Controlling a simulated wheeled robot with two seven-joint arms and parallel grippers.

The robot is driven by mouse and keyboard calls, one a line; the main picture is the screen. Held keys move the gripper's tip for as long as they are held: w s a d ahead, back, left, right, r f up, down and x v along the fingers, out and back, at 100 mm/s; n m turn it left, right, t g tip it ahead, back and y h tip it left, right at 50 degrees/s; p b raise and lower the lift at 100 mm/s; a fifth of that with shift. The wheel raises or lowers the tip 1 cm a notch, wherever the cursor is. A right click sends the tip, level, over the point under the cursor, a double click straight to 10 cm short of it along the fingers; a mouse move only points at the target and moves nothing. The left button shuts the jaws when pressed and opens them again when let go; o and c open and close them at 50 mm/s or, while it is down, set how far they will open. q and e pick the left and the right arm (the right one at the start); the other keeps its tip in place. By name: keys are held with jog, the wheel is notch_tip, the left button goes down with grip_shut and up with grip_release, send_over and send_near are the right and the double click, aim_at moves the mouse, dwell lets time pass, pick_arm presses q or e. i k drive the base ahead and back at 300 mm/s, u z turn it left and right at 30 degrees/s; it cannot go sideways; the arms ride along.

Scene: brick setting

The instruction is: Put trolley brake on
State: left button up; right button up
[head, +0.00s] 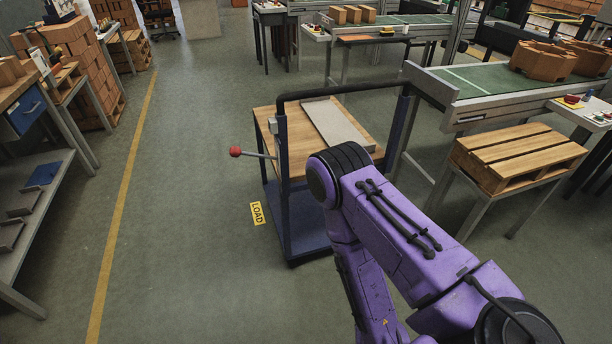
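The trolley (291,228) stands in the middle of the head view, with a blue frame, a wooden top and a black push bar (340,90). A brake lever (262,156) with a red ball knob (236,152) sticks out to the left from its near left post, close to level. A flat grey slab (336,123) lies on the trolley top. My purple right arm comes in from the lower right, covers the trolley's near right part, and bends down out of the picture. Neither gripper shows, and nothing is seen touching the knob.
A yellow LOAD label (257,214) lies on the floor left of the trolley. The floor there is clear up to the yellow line (118,205). Workbenches (40,190) stand at the left. A conveyor (490,78) and a pallet on a stand (515,150) are at the right.

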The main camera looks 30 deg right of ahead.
aim_at(235, 151)
jog(key=z, duration=0.9)
jog(key=i, duration=0.35)
jog(key=u, duration=0.95)
